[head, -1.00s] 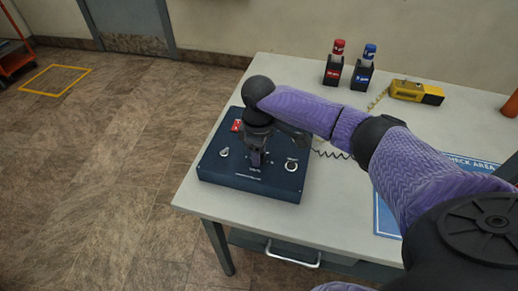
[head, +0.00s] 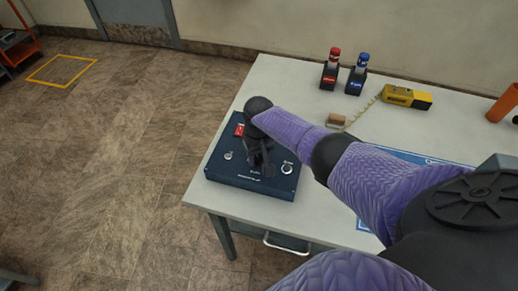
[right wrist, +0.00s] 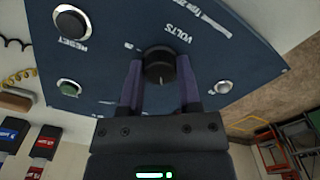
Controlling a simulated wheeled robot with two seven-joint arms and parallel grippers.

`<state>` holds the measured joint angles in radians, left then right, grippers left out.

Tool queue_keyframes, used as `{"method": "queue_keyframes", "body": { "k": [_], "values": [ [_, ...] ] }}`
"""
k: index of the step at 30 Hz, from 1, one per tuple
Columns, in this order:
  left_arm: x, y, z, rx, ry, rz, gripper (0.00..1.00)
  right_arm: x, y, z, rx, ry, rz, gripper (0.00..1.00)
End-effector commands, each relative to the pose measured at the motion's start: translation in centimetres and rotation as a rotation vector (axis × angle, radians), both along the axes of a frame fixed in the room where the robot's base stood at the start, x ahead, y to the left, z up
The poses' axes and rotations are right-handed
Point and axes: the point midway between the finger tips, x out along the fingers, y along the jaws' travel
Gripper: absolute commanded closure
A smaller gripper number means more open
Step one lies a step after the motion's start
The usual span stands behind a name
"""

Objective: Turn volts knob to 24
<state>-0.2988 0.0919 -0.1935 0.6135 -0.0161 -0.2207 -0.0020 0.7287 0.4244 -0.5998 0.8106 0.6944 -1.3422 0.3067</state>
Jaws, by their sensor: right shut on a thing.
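The dark blue control box (head: 222,172) sits near the front left corner of the table. In the right wrist view its panel (right wrist: 190,45) carries a round black knob (right wrist: 158,62) beside the word VOLTS. My right gripper (right wrist: 159,82) has one finger on each side of this knob and is shut on it. In the head view my right gripper (head: 259,165) reaches down onto the middle of the box and hides the knob. The knob's pointer and most scale numbers are too small or covered to read. My left gripper is in neither view.
The panel also has a RESET button (right wrist: 71,22), a green button (right wrist: 68,88) and a silver control (right wrist: 223,87). A red switch (head: 239,130) is at the box's back.

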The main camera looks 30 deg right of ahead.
Motion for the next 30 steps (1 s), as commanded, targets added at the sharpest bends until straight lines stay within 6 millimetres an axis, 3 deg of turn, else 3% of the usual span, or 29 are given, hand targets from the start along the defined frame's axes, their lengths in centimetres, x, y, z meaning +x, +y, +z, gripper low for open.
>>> {"method": "queue_keyframes", "body": {
  "k": [12, 30],
  "values": [
    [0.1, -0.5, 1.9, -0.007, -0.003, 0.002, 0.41, 0.1, 0.1, 0.2, 0.002, -0.001, -0.392, 1.00],
    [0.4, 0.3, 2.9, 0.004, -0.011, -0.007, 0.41, 0.1, 0.0, 0.1, 0.000, -0.003, -0.929, 1.00]
  ]
}}
